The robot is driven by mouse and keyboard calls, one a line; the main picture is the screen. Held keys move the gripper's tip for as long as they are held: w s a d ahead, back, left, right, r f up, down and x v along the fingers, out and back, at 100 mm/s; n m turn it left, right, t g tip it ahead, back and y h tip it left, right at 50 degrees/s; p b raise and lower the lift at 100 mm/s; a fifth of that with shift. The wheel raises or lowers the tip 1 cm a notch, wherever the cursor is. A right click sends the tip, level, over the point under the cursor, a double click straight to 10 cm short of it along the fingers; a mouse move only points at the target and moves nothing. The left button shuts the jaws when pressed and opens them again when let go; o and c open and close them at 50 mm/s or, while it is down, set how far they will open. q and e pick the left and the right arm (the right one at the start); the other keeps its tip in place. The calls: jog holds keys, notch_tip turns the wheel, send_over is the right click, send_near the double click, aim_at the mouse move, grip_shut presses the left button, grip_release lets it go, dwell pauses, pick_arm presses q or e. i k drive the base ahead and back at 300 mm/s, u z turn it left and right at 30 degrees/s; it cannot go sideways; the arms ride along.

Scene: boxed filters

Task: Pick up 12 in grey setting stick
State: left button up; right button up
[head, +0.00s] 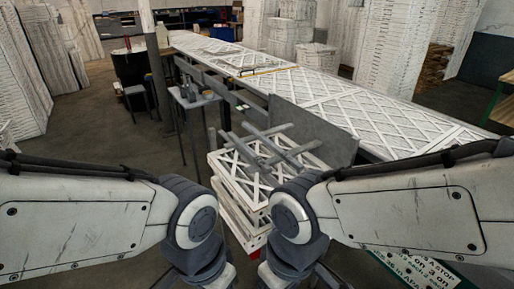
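Several grey bars (266,147) lie crossed on top of a stack of white lattice-faced filters (235,185) in front of me. I cannot tell whether one of them is the 12 in grey setting stick, and no length marking is readable. My two arms come in from the left and right and bend downward in front of the stack, at the bottom of the head view. Both grippers are out of sight below the frame. My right arm hides part of the stack's right side.
A long table (390,155) covered with lattice-faced filters runs from the back to the right. A thin yellow strip (268,70) lies across it. A green sign (415,272) is at lower right. Open floor lies left.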

aim_at(263, 165)
jog(key=k, duration=0.5)
jog(key=z, duration=0.55)
jog(key=i, duration=1.65)
jog(key=u, duration=1.5)
